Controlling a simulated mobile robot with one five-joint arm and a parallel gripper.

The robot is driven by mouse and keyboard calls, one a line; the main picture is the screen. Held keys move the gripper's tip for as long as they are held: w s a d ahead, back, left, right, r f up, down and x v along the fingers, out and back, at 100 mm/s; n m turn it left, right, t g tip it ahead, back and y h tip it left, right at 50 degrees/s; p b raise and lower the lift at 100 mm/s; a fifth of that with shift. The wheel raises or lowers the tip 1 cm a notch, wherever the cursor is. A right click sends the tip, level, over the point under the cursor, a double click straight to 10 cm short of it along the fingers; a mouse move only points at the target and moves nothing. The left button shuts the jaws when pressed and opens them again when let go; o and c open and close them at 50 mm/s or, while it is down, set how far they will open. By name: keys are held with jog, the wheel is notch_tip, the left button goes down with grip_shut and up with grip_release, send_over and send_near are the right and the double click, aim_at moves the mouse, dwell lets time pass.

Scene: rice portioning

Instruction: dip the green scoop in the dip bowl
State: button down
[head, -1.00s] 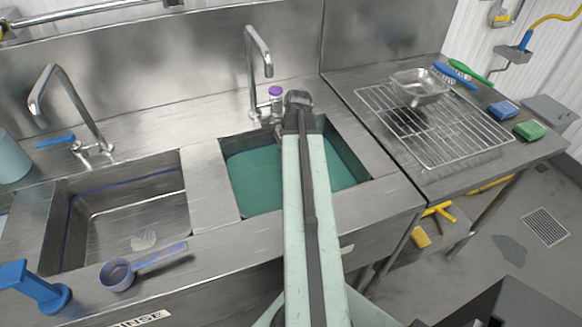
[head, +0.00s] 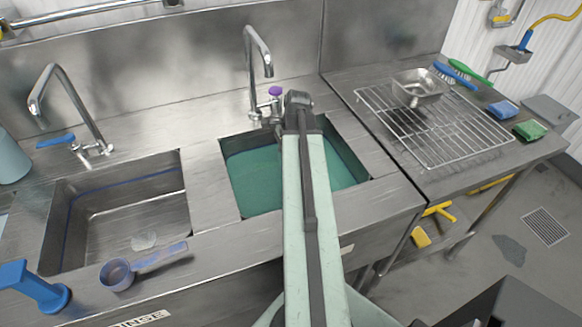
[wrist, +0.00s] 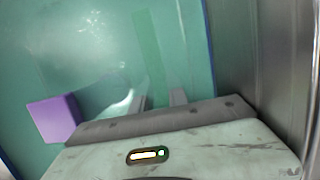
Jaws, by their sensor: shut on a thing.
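My gripper (wrist: 160,99) is low at the bottom of the wrist view, its two fingertips close together at a faint green strip (wrist: 148,48). This strip looks like the green scoop, but its bowl cannot be made out. Behind it is green liquid, which fills the right-hand basin (head: 229,178) in the head view. My arm crosses over this basin and hides its middle; the fingertips are hidden there. I cannot tell how deep the scoop sits. No separate dip bowl can be picked out in the liquid.
A purple block (wrist: 52,118) is left of my fingers. A translucent blue scoop (head: 117,274) lies on the front ledge by the empty left basin (head: 120,205). A metal bowl (head: 420,88) sits on the wire rack (head: 440,135) at right.

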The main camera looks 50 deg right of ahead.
jog(key=w+a+p+v, duration=0.1)
jog(key=a+p+v, duration=0.1)
jog(key=p+v, duration=0.9)
jog(key=w+a+r+p+v, duration=0.1)
jog(key=a+p+v, duration=0.1)
jog(key=p+v, duration=0.9)
jog(key=shift+w+a+r, duration=0.15)
jog(key=shift+w+a, duration=0.15)
jog(key=shift+w, duration=0.05)
jog(key=shift+s, duration=0.1)
dwell(0.9)
